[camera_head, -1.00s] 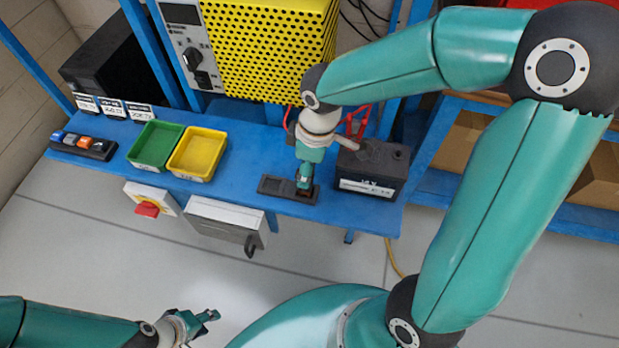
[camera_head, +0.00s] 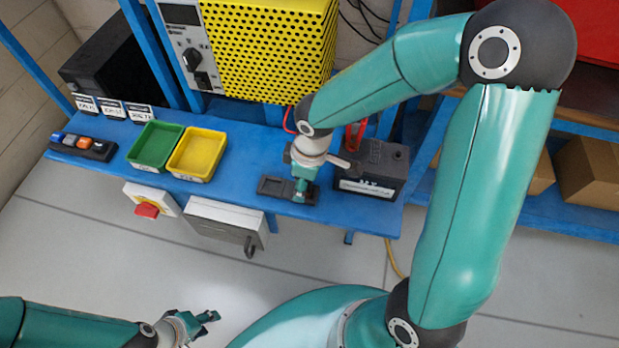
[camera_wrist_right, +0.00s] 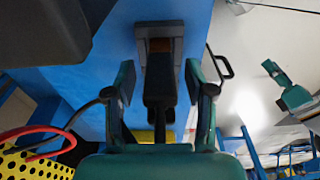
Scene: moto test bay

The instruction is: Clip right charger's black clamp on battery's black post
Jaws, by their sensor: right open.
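The battery (camera_head: 382,160) is a dark box with a white label at the right end of the blue bench. Its black post cannot be made out clearly. The black clamp (camera_wrist_right: 158,85) sits in a dark holder (camera_head: 272,187) left of the battery. My right gripper (camera_wrist_right: 160,68) is open, with one finger on each side of the clamp and gaps visible. In the head view my right gripper (camera_head: 300,188) points down over the holder and hides the clamp. The yellow perforated charger (camera_head: 265,45) stands behind. My left gripper (camera_head: 210,318) is open and empty, away from the bench.
A red clamp or cable piece (camera_head: 355,134) shows behind the battery. A red cable (camera_wrist_right: 45,135) shows in the wrist view. Green (camera_head: 155,146) and yellow (camera_head: 196,155) trays lie left on the bench. A red switch (camera_head: 147,209) is on the front edge. The floor in front is clear.

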